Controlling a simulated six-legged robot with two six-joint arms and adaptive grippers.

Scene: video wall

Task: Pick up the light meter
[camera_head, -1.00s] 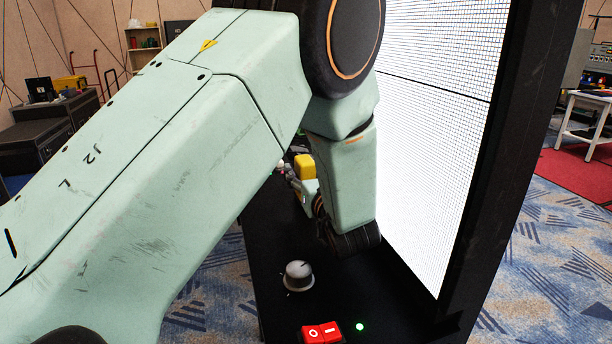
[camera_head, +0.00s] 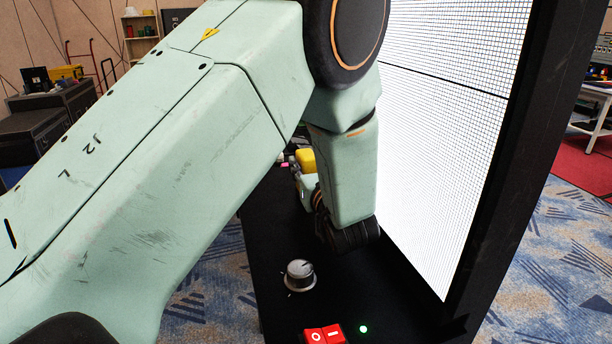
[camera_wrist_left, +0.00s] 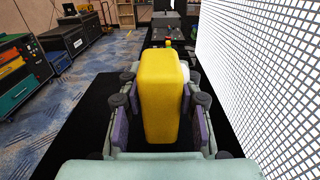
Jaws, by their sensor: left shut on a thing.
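The light meter (camera_wrist_left: 160,98) is a yellow, round-edged block with a white part at its upper right side. It fills the middle of the left wrist view. My left gripper (camera_wrist_left: 160,112) is shut on it, with purple finger pads against its left and right sides. In the head view the yellow top of the meter (camera_head: 306,160) shows beyond my left arm, which hides most of the gripper. I cannot tell whether the meter's base touches the black surface. My right gripper is in neither view.
A black console top (camera_head: 262,235) carries a silver knob (camera_head: 300,275), a red rocker switch (camera_head: 324,334) and a green light (camera_head: 364,329). The bright video wall (camera_head: 440,150) rises close on the right. Patterned carpet lies on the left.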

